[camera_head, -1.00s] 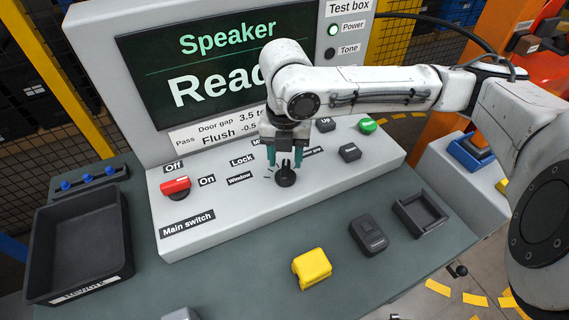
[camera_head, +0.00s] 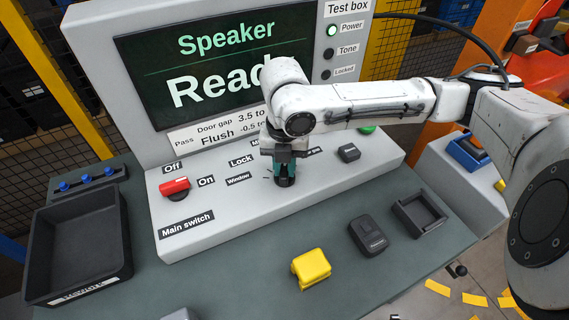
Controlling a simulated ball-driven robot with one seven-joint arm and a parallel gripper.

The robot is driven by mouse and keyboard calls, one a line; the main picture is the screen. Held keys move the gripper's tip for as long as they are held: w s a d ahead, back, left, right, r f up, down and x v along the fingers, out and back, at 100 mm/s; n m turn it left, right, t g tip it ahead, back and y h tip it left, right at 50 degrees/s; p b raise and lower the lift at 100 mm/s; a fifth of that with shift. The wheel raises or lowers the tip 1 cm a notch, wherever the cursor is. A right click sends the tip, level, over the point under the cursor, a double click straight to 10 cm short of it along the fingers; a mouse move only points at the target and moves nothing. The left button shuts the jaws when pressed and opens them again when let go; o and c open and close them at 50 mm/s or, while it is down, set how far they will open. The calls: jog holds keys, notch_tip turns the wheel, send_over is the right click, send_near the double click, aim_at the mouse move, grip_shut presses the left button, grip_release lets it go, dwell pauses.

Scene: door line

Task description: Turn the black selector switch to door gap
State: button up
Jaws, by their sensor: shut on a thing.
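The black selector switch (camera_head: 286,181) is on the sloped face of the light grey test box, right of the "Window" label (camera_head: 238,179) and below the "Lock" label (camera_head: 241,160). My gripper (camera_head: 284,172) is down over it with its green fingers shut on its knob. Only the lower part of the switch shows, so its pointing direction is hidden. The "Door gap" label near the switch is mostly covered by my gripper and arm. The screen (camera_head: 215,60) reads "Speaker" and "Read", its end hidden by my arm.
A red main switch (camera_head: 175,186) sits left on the box. A black button (camera_head: 349,153) and a partly hidden green button (camera_head: 368,129) are to the right. A yellow block (camera_head: 311,268), a dark device (camera_head: 368,236) and a black tray (camera_head: 80,200) are on the table.

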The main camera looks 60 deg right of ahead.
aim_at(284, 168)
grip_shut()
jog(key=shift+m, duration=0.3)
jog(key=shift+m+p, duration=0.85)
jog(key=shift+m, duration=1.85)
jog(key=o, duration=0.7)
grip_release()
notch_tip(284, 168, up, 11)
jog(key=shift+f, duration=0.1)
